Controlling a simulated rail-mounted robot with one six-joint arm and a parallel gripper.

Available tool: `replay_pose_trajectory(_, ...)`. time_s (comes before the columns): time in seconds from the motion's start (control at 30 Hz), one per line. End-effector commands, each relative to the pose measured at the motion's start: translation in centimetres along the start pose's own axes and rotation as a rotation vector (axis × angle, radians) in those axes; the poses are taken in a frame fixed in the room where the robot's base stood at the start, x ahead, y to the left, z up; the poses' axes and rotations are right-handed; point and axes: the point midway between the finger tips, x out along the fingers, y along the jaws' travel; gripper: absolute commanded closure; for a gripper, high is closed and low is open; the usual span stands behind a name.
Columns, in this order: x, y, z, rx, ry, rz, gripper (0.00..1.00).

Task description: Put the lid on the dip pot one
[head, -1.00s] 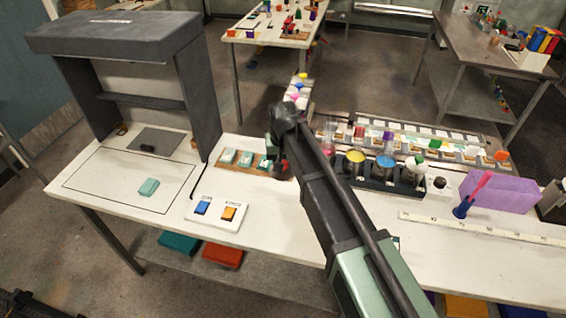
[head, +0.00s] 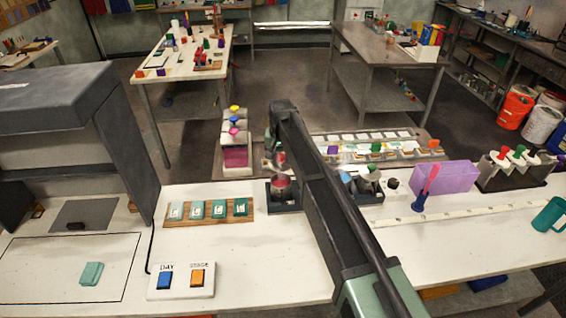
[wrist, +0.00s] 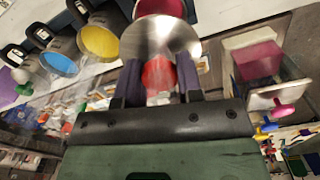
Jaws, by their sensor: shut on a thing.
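My gripper (wrist: 160,64) is shut on the red knob (wrist: 158,76) of a round, shiny metal lid (wrist: 155,36). In the wrist view a pot with crimson contents (wrist: 160,6) shows just beyond the lid, partly covered by it. I cannot tell whether the lid touches it. In the head view my gripper (head: 278,160) is over a metal pot (head: 282,190) at the left end of the dark pot rack, partly hidden by my arm. Its number is not readable. Pots with yellow (wrist: 100,42) and blue (wrist: 60,66) contents stand in line beside it.
A wooden strip with several green-labelled tiles (head: 245,208) lies left of the pots. A button box (head: 181,281) is in front. Knobbed lids (wrist: 263,97) sit beyond, near the pots.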

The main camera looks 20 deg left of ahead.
Motion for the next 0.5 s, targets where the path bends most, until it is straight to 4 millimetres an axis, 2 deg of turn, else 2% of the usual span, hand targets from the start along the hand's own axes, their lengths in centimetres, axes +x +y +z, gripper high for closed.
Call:
replay_pose_trajectory(0.17, 0.9, 0.0, 0.1, 0.0, 0.0, 0.0, 0.9)
replay_pose_trajectory(0.5, 5.3, 0.0, 0.1, -0.001, 0.0, 0.0, 0.9)
